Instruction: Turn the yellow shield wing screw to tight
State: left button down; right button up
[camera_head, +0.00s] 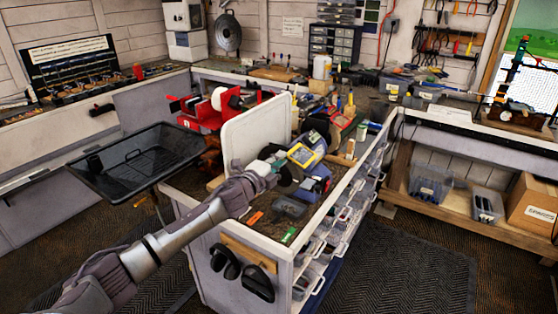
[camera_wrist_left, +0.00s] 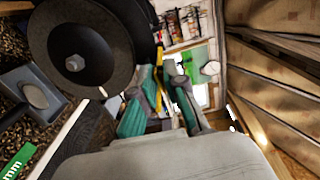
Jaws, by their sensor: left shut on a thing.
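The yellow-framed shield (camera_head: 302,155) stands on the blue and grey grinder (camera_head: 316,181) on the bench, in the head view. My left gripper (camera_head: 273,168) reaches in from the left and is right beside the shield and a dark wheel. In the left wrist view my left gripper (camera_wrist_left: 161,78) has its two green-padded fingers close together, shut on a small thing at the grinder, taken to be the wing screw. The screw itself is hidden by the fingers. A dark round wheel flange (camera_wrist_left: 82,58) with a hex nut is left of the fingers. My right gripper is not in view.
A white board (camera_head: 255,130) stands upright just behind my left wrist. A red machine (camera_head: 207,108) is beyond it. A black tray (camera_head: 135,160) is at left. Small items lie on the bench's near end. The dark floor mat (camera_head: 410,275) is clear.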

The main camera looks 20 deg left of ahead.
pick_arm(q)
jog(key=shift+m, duration=0.7)
jog(key=c, duration=1.2)
grip_release()
jog(key=s+a, duration=0.1)
jog(key=s, duration=1.1)
jog(key=shift+a, duration=0.3)
jog(key=shift+w+f, duration=0.1)
